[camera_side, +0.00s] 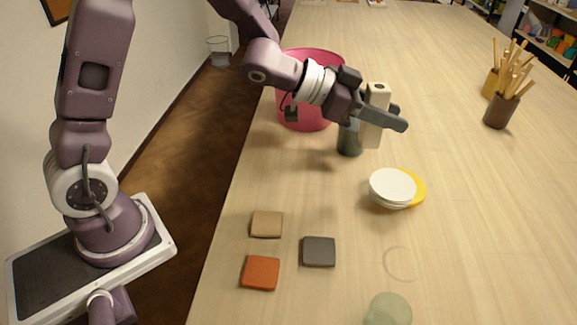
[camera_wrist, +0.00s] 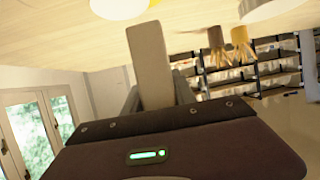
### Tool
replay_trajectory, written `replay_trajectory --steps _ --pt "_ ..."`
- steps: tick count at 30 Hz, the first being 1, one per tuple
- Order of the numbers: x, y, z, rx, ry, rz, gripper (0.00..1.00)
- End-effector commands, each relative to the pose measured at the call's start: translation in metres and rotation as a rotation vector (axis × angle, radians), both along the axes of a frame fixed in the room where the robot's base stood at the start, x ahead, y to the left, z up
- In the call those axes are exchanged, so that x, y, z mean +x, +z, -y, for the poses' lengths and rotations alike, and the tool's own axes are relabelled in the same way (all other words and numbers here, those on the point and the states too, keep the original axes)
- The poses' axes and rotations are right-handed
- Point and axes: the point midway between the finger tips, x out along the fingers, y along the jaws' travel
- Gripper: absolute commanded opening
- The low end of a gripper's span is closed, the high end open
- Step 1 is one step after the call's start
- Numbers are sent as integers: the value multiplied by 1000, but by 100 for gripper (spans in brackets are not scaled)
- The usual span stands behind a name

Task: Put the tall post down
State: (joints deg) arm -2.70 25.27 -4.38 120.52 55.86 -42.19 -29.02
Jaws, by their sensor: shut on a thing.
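My gripper (camera_side: 380,112) is shut on the tall post (camera_side: 376,98), a pale beige block with a small dark round mark on its top. In the side view the post stands roughly upright between the fingers, partly covered by one of them. Whether its lower end touches the table (camera_side: 455,165) I cannot tell. In the wrist view the post (camera_wrist: 150,68) shows between the fingers (camera_wrist: 157,97). A dark green cylinder (camera_side: 349,142) stands on the table just left of the post, partly hidden by my gripper.
A pink bucket (camera_side: 296,113) stands behind my gripper. A white bowl (camera_side: 391,186) overlaps a yellow dish (camera_side: 420,188) in front. Tan (camera_side: 266,224), grey (camera_side: 319,252) and orange (camera_side: 261,273) tiles lie nearer. Brown (camera_side: 498,114) and ochre (camera_side: 489,83) stick-filled cups stand right. Table between is clear.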

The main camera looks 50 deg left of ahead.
Motion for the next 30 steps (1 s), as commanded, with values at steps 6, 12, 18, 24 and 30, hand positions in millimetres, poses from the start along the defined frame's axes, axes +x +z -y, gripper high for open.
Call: replay_trajectory --steps 6,12,18,24,30 --pt "-43 -15 -118 -4 -60 -3 0" --pt "-75 -27 -157 -4 -96 -2 0" --pt "-79 -71 -160 -7 -101 -5 0" --pt "-78 -108 -159 -4 -101 -5 0" --pt "-78 -126 -159 0 -101 3 0"
